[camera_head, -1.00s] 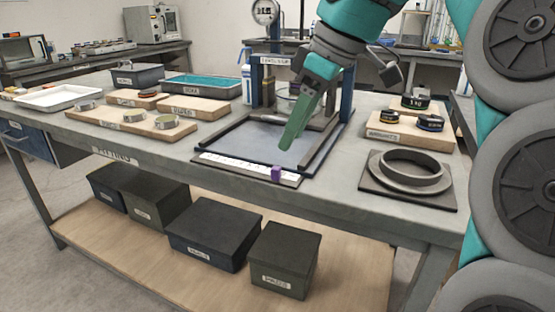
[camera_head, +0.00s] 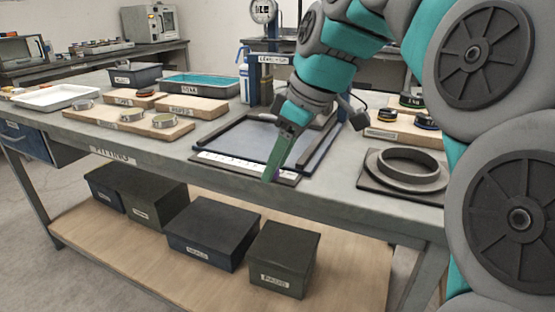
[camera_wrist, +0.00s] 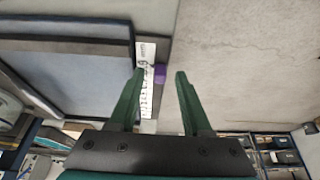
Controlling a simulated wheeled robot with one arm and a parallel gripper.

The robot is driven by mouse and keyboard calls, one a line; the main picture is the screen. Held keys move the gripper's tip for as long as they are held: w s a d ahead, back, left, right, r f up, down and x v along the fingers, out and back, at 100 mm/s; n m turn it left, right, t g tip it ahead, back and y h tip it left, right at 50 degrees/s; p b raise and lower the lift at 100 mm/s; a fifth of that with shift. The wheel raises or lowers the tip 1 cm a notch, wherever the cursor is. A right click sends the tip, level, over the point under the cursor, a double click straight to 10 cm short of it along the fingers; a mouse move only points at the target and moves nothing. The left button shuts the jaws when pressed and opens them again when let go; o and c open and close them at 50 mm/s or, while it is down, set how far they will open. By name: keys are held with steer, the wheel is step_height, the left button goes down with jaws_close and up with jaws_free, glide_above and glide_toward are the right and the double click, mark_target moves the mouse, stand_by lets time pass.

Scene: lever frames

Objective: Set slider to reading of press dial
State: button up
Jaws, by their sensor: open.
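The purple slider (camera_head: 277,175) sits on the white scale strip (camera_head: 228,164) at the front edge of the press base; my gripper hides most of it in the head view. The slider (camera_wrist: 159,74) shows more clearly in the wrist view, beside the marked scale (camera_wrist: 148,62). My gripper (camera_head: 269,179) points down at the slider with its green fingers.
A dark flanged ring (camera_head: 410,168) lies right of the press. Boards with round parts (camera_head: 130,118) and trays (camera_head: 57,97) stand to the left. Dark lidded boxes (camera_head: 213,232) fill the lower shelf. Open floor shows before the bench in the wrist view.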

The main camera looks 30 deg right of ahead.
jaws_close()
stand_by(1.4)
